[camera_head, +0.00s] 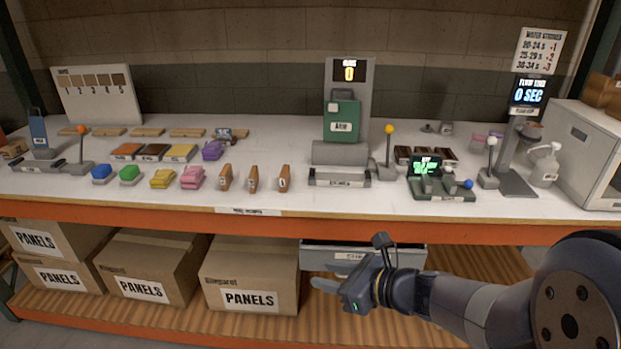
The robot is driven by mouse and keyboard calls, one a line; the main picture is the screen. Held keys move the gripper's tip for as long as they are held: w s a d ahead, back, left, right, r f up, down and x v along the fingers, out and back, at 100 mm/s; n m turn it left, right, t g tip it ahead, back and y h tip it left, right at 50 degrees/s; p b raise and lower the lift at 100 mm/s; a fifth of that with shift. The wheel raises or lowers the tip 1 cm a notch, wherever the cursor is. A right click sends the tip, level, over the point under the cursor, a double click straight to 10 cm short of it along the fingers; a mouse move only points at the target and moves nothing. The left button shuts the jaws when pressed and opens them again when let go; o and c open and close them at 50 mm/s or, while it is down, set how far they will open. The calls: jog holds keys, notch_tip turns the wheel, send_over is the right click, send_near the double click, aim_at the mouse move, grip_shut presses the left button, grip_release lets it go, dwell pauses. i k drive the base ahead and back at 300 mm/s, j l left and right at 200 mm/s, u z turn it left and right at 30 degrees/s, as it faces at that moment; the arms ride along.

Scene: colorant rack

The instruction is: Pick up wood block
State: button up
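Three small upright wood-coloured blocks with pale labels stand near the front of the white tabletop: a left one (225,177), a middle one (253,179) and a right one (284,178). Several flat light wood pieces (147,132) lie in a row farther back on the left. I cannot tell which of these is the named wood block. My gripper (322,285) is below the tabletop's front edge, in front of the lower shelf, pointing left. It is apart from all the wood pieces. Its fingers are seen from the side, so their opening is unclear.
The tabletop (330,206) has an orange front beam (150,212) above my gripper.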

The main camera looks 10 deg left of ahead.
aim_at(285, 177)
jog(key=i+j+z, duration=0.1)
jog(key=j+z, duration=0.55)
jog(key=z, duration=0.2)
jog(key=j+z, duration=0.7)
jog(key=z, duration=0.2)
jog(key=k+j, duration=0.15)
jog(key=j, duration=0.25)
jog(key=k+j+z, duration=0.1)
jog(key=j, duration=0.35)
jog(key=k+j, duration=0.25)
jog(key=j, duration=0.15)
jog(key=k+j+z, duration=0.1)
jog(key=j, duration=0.3)
jog(key=k+j, duration=0.25)
jog(key=j, duration=0.15)
jog(key=i+z, duration=0.05)
